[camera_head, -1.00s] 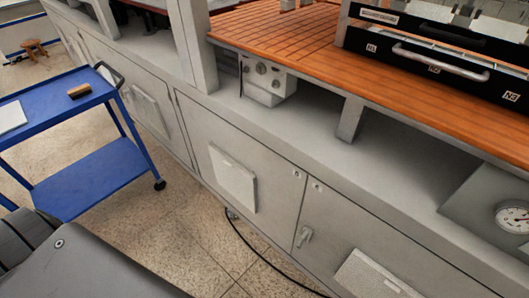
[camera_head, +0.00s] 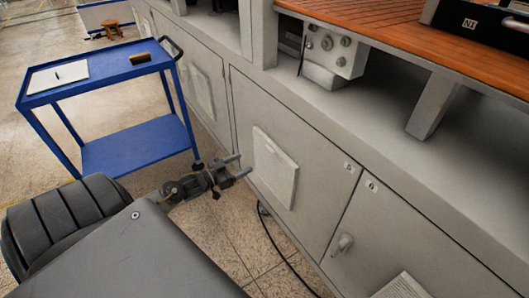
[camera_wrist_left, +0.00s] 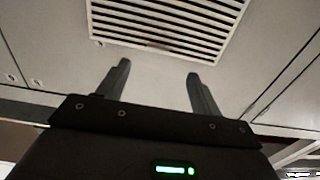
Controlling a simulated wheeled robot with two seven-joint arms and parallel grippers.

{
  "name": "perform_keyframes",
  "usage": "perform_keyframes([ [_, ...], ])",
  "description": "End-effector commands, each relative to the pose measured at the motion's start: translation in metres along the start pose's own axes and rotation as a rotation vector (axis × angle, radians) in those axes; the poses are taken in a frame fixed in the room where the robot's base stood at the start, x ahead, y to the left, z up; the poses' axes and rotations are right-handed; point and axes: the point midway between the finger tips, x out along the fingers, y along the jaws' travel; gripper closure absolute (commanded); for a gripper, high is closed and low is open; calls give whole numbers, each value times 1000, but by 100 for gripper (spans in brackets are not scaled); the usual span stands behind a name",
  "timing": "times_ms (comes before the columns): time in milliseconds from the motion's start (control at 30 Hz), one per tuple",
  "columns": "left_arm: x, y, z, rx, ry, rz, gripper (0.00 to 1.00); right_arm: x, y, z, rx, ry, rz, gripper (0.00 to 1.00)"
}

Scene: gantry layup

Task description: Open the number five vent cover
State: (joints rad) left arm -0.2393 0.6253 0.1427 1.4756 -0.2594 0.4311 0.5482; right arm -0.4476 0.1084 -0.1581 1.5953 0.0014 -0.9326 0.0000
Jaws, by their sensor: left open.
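A pale rectangular vent cover (camera_head: 275,168) is on the grey cabinet door in the middle of the head view. No number is legible on it. In the left wrist view a white slatted vent cover (camera_wrist_left: 165,22) lies ahead, beyond the fingertips. My left gripper (camera_head: 244,164) is open and empty, just left of the middle vent cover in the head view. Its two spread fingers (camera_wrist_left: 158,72) show in the left wrist view with nothing between them. I cannot tell whether they touch the panel. My right gripper is not in view.
Another vent cover (camera_head: 402,287) is cut off at the bottom, near a door handle (camera_head: 343,244). More covers (camera_head: 201,90) sit farther left. A blue cart (camera_head: 135,147) stands left of the cabinet. A black cable (camera_head: 280,257) lies on the floor. An orange slatted worktop (camera_head: 385,12) overhangs above.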

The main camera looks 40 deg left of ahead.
Motion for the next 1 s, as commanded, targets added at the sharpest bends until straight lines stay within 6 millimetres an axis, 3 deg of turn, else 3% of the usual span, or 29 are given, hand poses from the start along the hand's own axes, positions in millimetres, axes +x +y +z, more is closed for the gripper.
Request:
perform_keyframes([
  [100,2,0,-10,4,21,17,35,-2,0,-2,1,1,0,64],
  [267,10,0,-10,3,21,15,35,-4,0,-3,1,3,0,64],
  [700,86,1,-11,4,20,13,35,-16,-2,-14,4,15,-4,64],
  [1000,109,1,-11,3,18,13,35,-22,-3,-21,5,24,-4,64],
])
